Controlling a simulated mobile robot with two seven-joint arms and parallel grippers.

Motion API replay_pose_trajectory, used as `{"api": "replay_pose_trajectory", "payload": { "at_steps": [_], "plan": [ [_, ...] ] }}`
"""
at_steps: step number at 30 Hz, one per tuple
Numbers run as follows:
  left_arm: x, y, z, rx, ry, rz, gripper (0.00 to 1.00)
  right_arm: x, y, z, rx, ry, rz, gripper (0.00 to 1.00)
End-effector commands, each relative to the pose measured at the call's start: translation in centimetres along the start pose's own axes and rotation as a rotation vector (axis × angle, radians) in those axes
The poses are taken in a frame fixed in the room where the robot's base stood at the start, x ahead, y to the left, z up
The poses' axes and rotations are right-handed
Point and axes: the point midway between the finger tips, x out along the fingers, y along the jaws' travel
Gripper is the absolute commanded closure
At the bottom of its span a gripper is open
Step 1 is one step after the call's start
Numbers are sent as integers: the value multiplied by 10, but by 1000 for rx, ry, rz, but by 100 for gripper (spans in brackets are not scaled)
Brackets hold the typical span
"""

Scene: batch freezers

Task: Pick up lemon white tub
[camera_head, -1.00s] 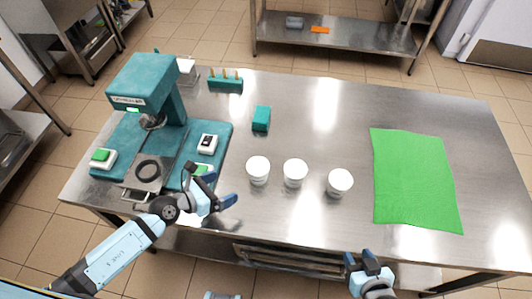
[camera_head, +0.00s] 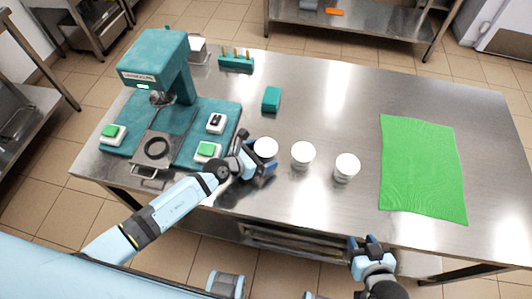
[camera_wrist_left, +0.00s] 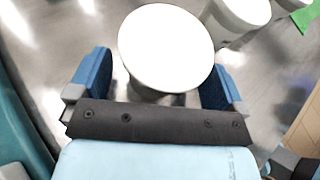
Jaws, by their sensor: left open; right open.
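Three white tubs stand in a row on the steel table; no label is readable, so I cannot tell which is lemon. The left tub (camera_head: 265,148) is at my left gripper (camera_head: 261,169). In the left wrist view this left tub (camera_wrist_left: 166,48) stands upright between the two open blue fingers (camera_wrist_left: 155,88), with gaps showing beside it. The middle tub (camera_head: 302,155) and the right tub (camera_head: 346,167) stand apart to the right. My right gripper (camera_head: 367,243) is open and empty at the table's front edge.
A teal machine (camera_head: 158,75) on a teal base with small green-topped boxes stands left. A teal block (camera_head: 271,99) lies behind the tubs. A green cloth (camera_head: 422,168) lies right.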

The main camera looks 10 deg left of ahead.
Motion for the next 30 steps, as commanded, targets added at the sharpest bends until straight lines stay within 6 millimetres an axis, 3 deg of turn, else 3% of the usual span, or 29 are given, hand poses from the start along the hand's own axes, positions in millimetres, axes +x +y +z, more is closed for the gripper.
{"api": "replay_pose_trajectory", "payload": {
  "at_steps": [3,10,22,30],
  "plan": [
    [9,0,0,-1,0,0,3,1,0,1,0,0,0,57],
    [10,0,0,-1,0,0,3,1,0,1,0,0,0,57],
    [10,0,0,-1,0,0,95,1,0,1,0,0,0,57],
    [9,0,2,-1,-1,0,95,0,0,0,-1,0,0,57]
  ]
}}
